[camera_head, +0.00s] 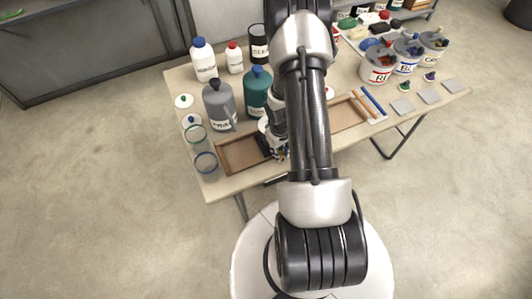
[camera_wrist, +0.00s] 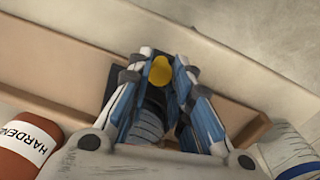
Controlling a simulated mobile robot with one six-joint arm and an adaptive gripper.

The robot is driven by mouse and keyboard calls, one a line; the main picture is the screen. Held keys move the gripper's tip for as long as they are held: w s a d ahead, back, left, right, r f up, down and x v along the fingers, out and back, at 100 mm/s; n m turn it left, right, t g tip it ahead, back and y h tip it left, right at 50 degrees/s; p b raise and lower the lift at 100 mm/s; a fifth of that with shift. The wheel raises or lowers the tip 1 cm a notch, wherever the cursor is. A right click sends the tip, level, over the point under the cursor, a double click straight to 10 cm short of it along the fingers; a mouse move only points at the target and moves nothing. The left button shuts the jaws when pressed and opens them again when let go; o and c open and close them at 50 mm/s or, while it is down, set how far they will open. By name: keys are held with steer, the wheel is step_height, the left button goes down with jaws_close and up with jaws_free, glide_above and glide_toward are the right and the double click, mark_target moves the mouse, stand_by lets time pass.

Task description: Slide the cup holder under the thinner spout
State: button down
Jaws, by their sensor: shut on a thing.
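My gripper (camera_wrist: 160,60) is shut on a small yellow knob (camera_wrist: 160,74) in the wrist view. In the head view my gripper (camera_head: 279,153) is low at the long wooden tray, partly behind my arm. A black block (camera_wrist: 122,84), which looks like the cup holder, lies under and beside the fingers; its dark part also shows in the head view (camera_head: 263,144). A grey ridged round thing (camera_wrist: 148,128) shows between the fingers. A grey bottle (camera_head: 220,106) and a teal bottle (camera_head: 256,90) stand behind the tray; their labels are too small to read surely. No spout is clearly visible.
The wooden tray (camera_head: 240,168) runs along the table (camera_head: 203,186) front. Two clear rimmed containers (camera_head: 206,164) stand left of it. A red-brown bottle marked HARDENER (camera_wrist: 22,138) is close at left in the wrist view. Labelled buckets (camera_head: 380,66) stand right.

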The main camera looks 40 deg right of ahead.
steer(key=shift+s+d+p, duration=0.2)
steer(key=shift+d+p, duration=0.1)
steer(key=shift+d, duration=0.35)
steer(key=shift+s+d+p, duration=0.2)
steer(key=shift+d+p, duration=0.05)
steer(key=shift+d, duration=0.4)
steer(key=c, duration=1.4)
jaws_free()
steer(key=shift+r, duration=0.1)
steer(key=r, duration=1.2)
steer(key=shift+a, duration=0.3)
steer(key=shift+w, duration=0.15)
